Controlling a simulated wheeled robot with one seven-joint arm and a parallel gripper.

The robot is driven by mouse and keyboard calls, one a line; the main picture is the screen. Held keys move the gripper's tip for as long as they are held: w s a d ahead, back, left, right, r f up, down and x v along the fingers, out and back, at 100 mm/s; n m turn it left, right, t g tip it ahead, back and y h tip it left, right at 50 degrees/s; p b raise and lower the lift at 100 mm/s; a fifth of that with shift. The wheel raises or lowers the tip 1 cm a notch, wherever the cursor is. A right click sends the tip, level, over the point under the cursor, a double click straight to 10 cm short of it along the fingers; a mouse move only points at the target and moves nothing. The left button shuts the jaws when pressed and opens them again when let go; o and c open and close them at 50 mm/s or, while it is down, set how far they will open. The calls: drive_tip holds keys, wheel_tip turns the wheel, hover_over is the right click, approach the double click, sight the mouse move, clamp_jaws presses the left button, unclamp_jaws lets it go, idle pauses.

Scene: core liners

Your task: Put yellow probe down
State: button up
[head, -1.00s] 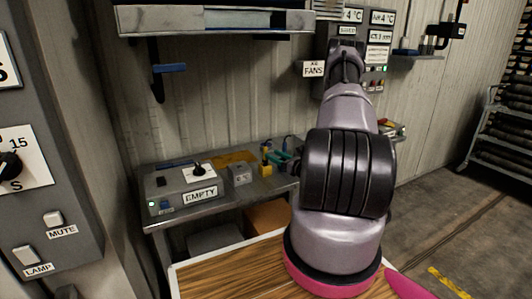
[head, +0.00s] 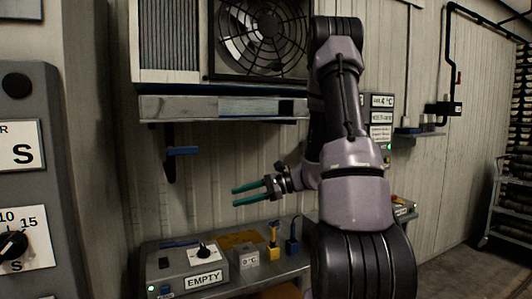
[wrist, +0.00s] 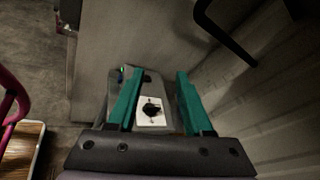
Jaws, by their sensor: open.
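The yellow probe (head: 273,238) stands upright at a small yellow block (head: 273,254) on the metal bench, in the head view. Whether it is fully seated there is too small to tell. My gripper (head: 236,196) has teal fingers and is open and empty. It points left in the air above the bench, higher than the yellow probe and apart from it. In the wrist view my gripper (wrist: 160,76) shows its two fingers spread with nothing between them. The probe is not visible in the wrist view.
A blue probe (head: 292,236) stands just right of the yellow one. A grey 0 °C block (head: 246,257) and a control box labelled EMPTY (head: 190,268) are to the left. A shelf (head: 222,108) under a fan unit (head: 262,38) overhangs the bench. Open air surrounds my gripper.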

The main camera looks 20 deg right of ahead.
drive_tip(key=s+a+r+n+g+h, duration=0.2)
drive_tip(key=s+r+n+h, duration=0.15)
drive_tip(key=s, duration=0.25)
drive_tip(key=s+a+r+n+g+h, duration=0.2)
drive_tip(key=s+a+r+n+h, duration=0.1)
drive_tip(key=s+r+n, duration=0.25)
drive_tip(key=s+d+r+n+t+h, duration=0.3)
drive_tip(key=s+d+r+t+h, duration=0.1)
drive_tip(key=s+r+t+h, duration=0.1)
drive_tip(key=s+r+t, duration=0.1)
drive_tip(key=s+r, duration=0.1)
drive_tip(key=s, duration=0.1)
drive_tip(key=shift+s+d+r+n, duration=0.15)
drive_tip(key=shift+d+r+n, duration=0.1)
drive_tip(key=shift+r+n, duration=0.1)
drive_tip(key=shift+h, duration=0.25)
idle(0.8)
